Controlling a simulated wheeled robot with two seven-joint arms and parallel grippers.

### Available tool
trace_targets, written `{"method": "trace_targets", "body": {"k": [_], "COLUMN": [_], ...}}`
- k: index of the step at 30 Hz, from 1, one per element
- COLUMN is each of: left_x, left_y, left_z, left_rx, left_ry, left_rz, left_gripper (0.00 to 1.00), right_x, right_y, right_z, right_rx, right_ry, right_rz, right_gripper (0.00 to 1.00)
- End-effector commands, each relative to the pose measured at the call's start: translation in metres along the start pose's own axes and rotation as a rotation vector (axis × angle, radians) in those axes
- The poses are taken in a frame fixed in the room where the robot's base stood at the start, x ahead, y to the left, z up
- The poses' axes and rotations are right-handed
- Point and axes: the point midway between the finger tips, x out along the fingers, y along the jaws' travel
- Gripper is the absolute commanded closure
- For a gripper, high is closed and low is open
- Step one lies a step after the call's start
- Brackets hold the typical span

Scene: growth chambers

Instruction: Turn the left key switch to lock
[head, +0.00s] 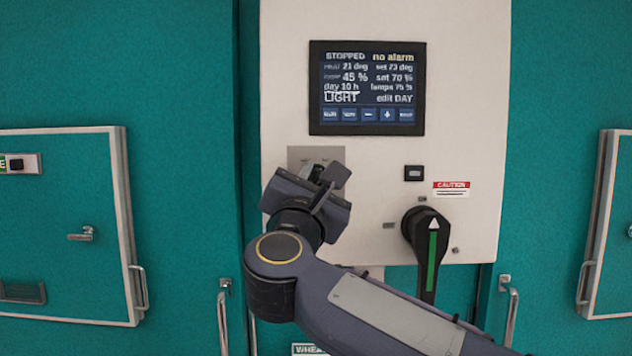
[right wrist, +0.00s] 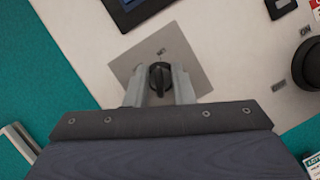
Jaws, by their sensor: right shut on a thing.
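The key switch (right wrist: 160,76) is a small black knob on a square grey plate (right wrist: 195,75) in the right wrist view. My right gripper (right wrist: 161,85) has one finger on each side of the knob and is shut on it. In the head view the grey plate (head: 300,154) shows under the display, and my right gripper (head: 322,178) covers most of it and the switch. A small label above the knob is too blurred to read. My left gripper is not in view.
The white panel (head: 470,90) carries a display (head: 367,88) reading STOPPED and no alarm. Teal chamber doors with handles (head: 222,315) flank the panel.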

Motion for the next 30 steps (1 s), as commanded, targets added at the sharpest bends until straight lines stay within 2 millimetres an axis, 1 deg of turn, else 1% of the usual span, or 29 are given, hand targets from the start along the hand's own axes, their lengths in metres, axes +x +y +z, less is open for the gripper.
{"method": "trace_targets", "body": {"k": [1, 6, 14, 20, 30], "left_x": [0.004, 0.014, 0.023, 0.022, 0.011], "left_y": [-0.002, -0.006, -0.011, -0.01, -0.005], "left_z": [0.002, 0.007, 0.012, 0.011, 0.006], "left_rx": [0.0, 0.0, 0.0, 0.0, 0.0], "left_ry": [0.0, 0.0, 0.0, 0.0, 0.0], "left_rz": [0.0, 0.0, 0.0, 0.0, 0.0], "left_gripper": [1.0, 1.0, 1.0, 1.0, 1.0], "right_x": [-0.001, -0.001, -0.001, 0.0, 0.001], "right_y": [-0.002, -0.003, -0.002, -0.001, 0.0], "right_z": [-0.002, -0.003, -0.001, 0.001, 0.002], "right_rx": [-0.02, -0.125, -0.348, -0.522, -0.773], "right_ry": [0.0, 0.0, -0.001, 0.001, 0.002], "right_rz": [0.008, 0.051, 0.142, 0.215, 0.319], "right_gripper": [1.0, 1.0, 1.0, 1.0, 1.0]}}
